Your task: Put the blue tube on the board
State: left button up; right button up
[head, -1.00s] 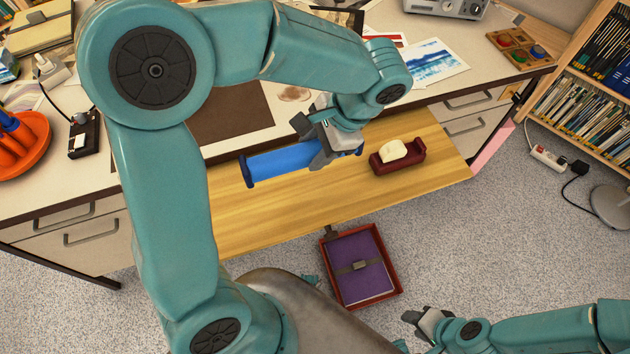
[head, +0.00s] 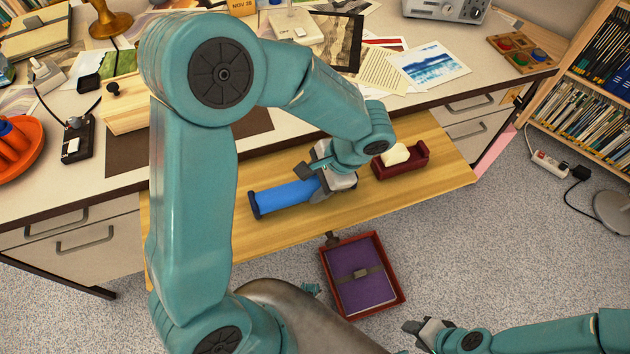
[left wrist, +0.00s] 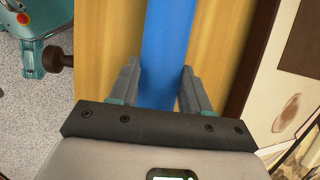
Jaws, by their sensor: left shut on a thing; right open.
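The blue tube (head: 286,196) has a dark end cap and lies lengthwise along the wooden board (head: 290,228), at or just above its surface; I cannot tell whether it touches. My left gripper (head: 322,188) is shut on the tube near its right end, which the gripper hides. In the left wrist view the blue tube (left wrist: 165,50) runs between the two fingers (left wrist: 160,90), with the board (left wrist: 100,45) beneath. My right gripper (head: 412,330) is open and empty at the lower right, over the floor.
A dark red holder (head: 402,162) with a cream block stands on the board right of my left gripper. A red tray (head: 398,268) with a purple book sits below the board's front edge. The cluttered desk (head: 405,100) lies behind. The board's left part is clear.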

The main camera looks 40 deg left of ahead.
pick_arm(q)
jog(key=o, duration=1.2)
jog(key=shift+w+f, duration=0.1)
jog(key=shift+f, duration=0.05)
jog(key=shift+c, duration=0.2)
jog(key=shift+d+r+p, duration=0.1)
jog(key=shift+r+p, duration=0.2)
jog(key=shift+r, duration=0.15)
jog(key=p+v, duration=0.2)
jog(key=v, duration=0.9)
jog(key=shift+r, duration=0.2)
jog(key=shift+d, duration=0.15)
